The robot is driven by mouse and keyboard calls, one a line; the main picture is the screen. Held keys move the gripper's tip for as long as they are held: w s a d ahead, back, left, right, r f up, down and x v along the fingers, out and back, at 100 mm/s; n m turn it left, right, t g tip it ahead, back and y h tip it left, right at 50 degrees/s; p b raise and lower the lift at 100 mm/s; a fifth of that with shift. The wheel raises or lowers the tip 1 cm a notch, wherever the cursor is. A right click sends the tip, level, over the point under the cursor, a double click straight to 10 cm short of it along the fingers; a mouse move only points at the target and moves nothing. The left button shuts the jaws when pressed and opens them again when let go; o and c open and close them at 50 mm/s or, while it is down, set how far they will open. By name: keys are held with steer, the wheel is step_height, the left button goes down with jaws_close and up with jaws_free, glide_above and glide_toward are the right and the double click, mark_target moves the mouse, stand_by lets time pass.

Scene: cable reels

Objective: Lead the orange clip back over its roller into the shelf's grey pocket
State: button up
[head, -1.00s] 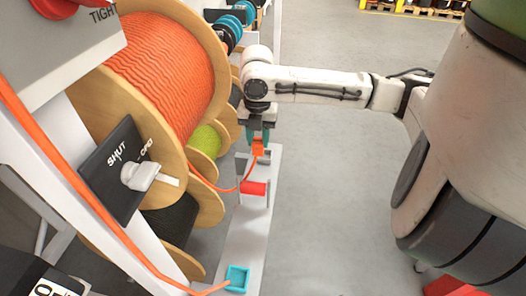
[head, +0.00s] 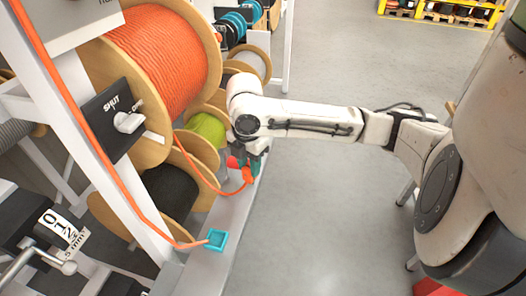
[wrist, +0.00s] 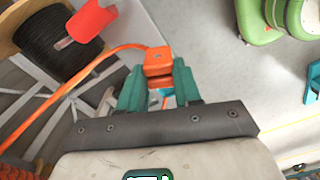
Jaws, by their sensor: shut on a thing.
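My gripper (head: 253,165) has teal fingers and is shut on the orange clip (head: 247,175). The clip also shows between the fingers in the wrist view (wrist: 158,62). An orange cable runs from the clip in a slack curve toward the reels. The red roller (head: 232,162) is partly hidden behind my gripper, just left of it; it shows in the wrist view (wrist: 90,20) at the upper left, apart from the clip. The white shelf (head: 226,213) runs toward the front. A teal pocket (head: 215,240) sits at its near end. I cannot make out a grey pocket.
A large orange cable reel (head: 160,50) stands at the left, with a green reel (head: 207,130) and a black reel (head: 170,190) below. A second orange cable runs down the white frame to the teal pocket. Open grey floor (head: 320,210) lies right of the shelf.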

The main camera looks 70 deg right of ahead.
steer(key=w+a+f+m, duration=0.2)
steer(key=w+a+m, duration=0.2)
steer(key=a, duration=0.5)
steer(key=w+a+f+m, duration=0.2)
steer(key=w+a+m, duration=0.3)
steer(key=a, duration=0.5)
steer(key=w+a+f+m, duration=0.2)
steer(key=w+a+m, duration=0.3)
steer(key=a, duration=0.5)
steer(key=shift+a+f, duration=0.25)
steer(key=shift+f, duration=0.15)
steer(key=shift+s+f, duration=0.1)
